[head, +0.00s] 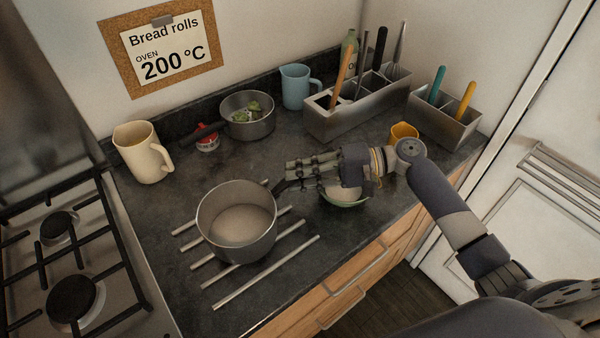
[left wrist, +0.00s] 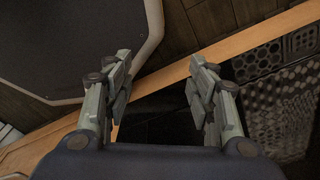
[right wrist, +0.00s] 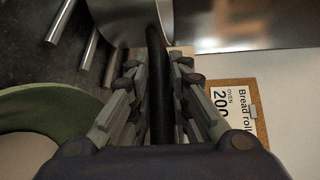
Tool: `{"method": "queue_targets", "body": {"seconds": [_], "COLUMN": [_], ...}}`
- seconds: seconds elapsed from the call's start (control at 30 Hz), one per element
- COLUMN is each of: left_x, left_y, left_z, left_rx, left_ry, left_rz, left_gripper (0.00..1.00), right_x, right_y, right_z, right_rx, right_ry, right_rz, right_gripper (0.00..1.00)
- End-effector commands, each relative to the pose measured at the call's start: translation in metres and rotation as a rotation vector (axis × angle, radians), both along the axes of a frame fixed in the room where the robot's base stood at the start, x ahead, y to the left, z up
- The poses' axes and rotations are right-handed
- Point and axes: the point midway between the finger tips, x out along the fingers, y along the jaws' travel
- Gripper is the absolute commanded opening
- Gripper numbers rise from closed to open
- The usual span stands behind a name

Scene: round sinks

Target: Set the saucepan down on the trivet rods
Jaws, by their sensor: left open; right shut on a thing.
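The grey saucepan (head: 237,244) is upright over the trivet rods (head: 275,268), and it hides their middle parts. I cannot tell whether its base touches them. My right gripper (head: 288,180) is shut on its black handle, reaching in from the right. In the right wrist view the handle (right wrist: 157,75) runs between the fingers to the pan wall (right wrist: 128,18), and rod ends (right wrist: 88,48) show at the left. My left gripper (left wrist: 163,75) is open and empty in the left wrist view, and is not in the head view.
A green bowl (head: 345,198) sits under my right gripper. Behind are a small pan (head: 248,128) with green food, a red object (head: 207,144), a cream jug (head: 141,153), a blue mug (head: 295,87) and utensil holders (head: 350,115). The gas hob (head: 115,290) lies left.

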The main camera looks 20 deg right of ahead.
Motion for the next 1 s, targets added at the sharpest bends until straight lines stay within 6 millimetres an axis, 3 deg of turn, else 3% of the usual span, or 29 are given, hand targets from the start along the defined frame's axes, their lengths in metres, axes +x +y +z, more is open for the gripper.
{"method": "queue_targets", "body": {"seconds": [0.23,0.27,0.33,0.37,0.77,1.0], "left_x": [0.000,0.000,0.000,0.000,-0.001,0.000], "left_y": [0.001,0.001,0.001,0.001,0.004,0.002], "left_z": [-0.004,-0.004,-0.003,-0.003,-0.004,-0.004], "left_rx": [0.001,0.001,0.001,0.002,0.004,0.002], "left_ry": [0.000,0.000,0.000,0.000,0.000,0.000], "left_rz": [0.000,0.000,0.000,0.000,0.001,0.001], "left_gripper": [0.52,0.52,0.52,0.52,0.52,0.52], "right_x": [0.001,0.001,0.000,0.000,-0.002,-0.012], "right_y": [0.000,0.000,0.000,0.000,-0.007,-0.050], "right_z": [-0.003,-0.002,-0.002,-0.002,-0.007,0.003], "right_rx": [0.006,0.006,0.006,0.005,-0.005,-0.005], "right_ry": [-0.002,-0.002,-0.002,-0.002,0.005,0.003], "right_rz": [-0.001,0.000,0.000,0.000,-0.001,-0.004], "right_gripper": [0.00,0.22,0.38,0.41,0.41,0.41]}}
